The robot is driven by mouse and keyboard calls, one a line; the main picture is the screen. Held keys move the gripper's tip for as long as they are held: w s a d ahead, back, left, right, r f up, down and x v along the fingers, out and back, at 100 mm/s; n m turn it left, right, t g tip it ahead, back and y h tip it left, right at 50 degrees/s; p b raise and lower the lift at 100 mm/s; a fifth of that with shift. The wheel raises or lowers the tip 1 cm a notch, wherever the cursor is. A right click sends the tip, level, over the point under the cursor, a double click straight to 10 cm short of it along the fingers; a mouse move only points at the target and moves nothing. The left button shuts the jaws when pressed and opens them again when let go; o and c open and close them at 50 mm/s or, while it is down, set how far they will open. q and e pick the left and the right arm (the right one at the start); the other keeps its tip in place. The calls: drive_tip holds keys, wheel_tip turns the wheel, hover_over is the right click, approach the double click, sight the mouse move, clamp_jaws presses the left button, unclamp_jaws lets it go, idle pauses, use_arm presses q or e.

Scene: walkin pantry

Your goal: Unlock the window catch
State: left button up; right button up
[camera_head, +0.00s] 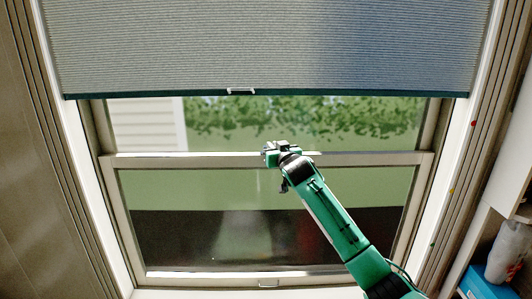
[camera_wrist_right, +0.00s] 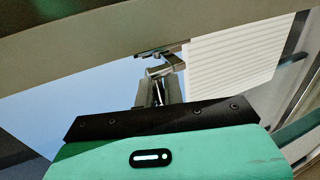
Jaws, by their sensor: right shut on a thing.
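The window (camera_head: 150,161) has two sashes that meet at a pale horizontal rail in the head view. My right gripper (camera_head: 272,152) is at the middle of this rail and hides the catch there. In the right wrist view the small shiny metal window catch (camera_wrist_right: 167,65) sits at the frame edge, just beyond my fingers. My right gripper (camera_wrist_right: 158,88) is shut on the catch's lever; the exact contact is small and partly hidden by the fingers. I cannot tell how far the catch is turned. My left gripper is not in view.
A grey blind (camera_head: 270,45) hangs over the upper window, with a small pull (camera_head: 240,91) on its bottom edge. Shelves with a blue box (camera_head: 484,284) stand at the right. The space left of my arm is clear.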

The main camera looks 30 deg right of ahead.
drive_tip(key=shift+d+r, duration=0.1)
drive_tip(key=shift+d, duration=0.1)
idle(0.5)
drive_tip(key=o, duration=0.6)
drive_tip(key=shift+s+d, duration=0.1)
drive_tip(key=shift+d, duration=0.1)
drive_tip(key=shift+o, duration=0.2)
drive_tip(key=shift+a, duration=0.1)
